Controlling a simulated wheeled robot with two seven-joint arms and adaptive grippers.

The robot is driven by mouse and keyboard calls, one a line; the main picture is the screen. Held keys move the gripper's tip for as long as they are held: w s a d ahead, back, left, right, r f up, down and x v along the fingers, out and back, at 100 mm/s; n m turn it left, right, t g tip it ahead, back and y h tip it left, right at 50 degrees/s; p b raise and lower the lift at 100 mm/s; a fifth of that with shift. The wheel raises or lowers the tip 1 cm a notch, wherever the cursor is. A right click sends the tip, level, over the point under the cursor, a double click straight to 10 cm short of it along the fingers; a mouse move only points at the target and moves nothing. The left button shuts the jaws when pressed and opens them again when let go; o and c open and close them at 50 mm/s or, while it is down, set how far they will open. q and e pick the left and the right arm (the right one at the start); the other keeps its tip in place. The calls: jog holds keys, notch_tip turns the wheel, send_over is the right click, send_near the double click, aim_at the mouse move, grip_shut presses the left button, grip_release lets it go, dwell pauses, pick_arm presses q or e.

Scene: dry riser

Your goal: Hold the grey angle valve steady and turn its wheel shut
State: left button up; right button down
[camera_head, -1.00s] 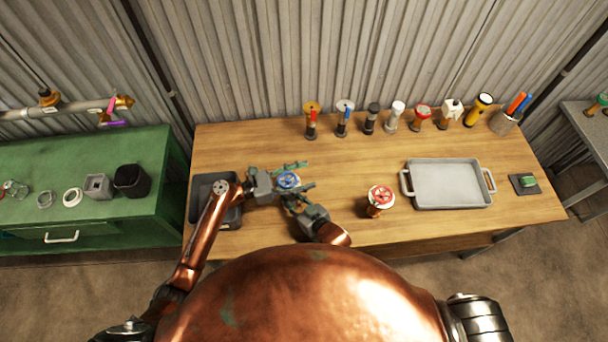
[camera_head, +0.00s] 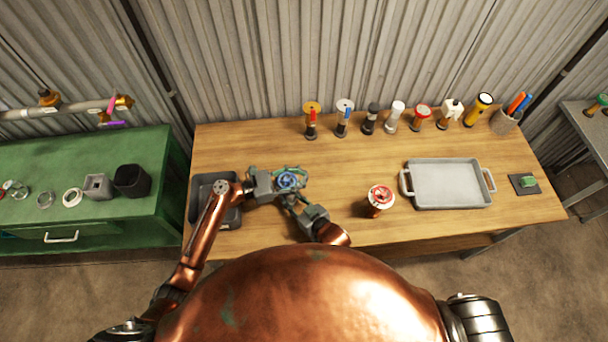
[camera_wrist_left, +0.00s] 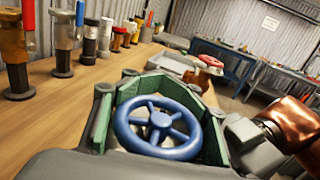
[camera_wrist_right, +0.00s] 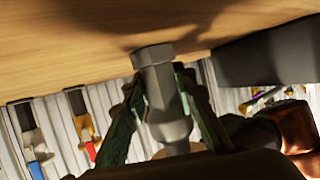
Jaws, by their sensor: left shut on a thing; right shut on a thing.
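The grey angle valve shows in the right wrist view as a grey body with a hex collar (camera_wrist_right: 160,90), against the wooden table. My right gripper (camera_head: 291,201) is shut on this body from the near side, below the wheel. The valve's blue spoked wheel (camera_head: 288,181) faces up in the head view. My left gripper (camera_head: 297,179) has its green-padded fingers shut around the wheel, which also fills the middle of the left wrist view (camera_wrist_left: 158,150). The fingers hide much of the valve in the head view.
A red-wheeled valve (camera_head: 380,197) stands just right of my grippers. A grey tray (camera_head: 450,186) lies farther right, a dark bin (camera_head: 228,219) at the left. Several nozzles, valves and a torch (camera_head: 480,109) line the back edge. Bare wood lies between them.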

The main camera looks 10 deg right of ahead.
pick_arm(q)
jog(key=shift+a+f+g, duration=0.1)
jog(key=shift+a+g, duration=0.05)
jog(key=shift+g, duration=0.15)
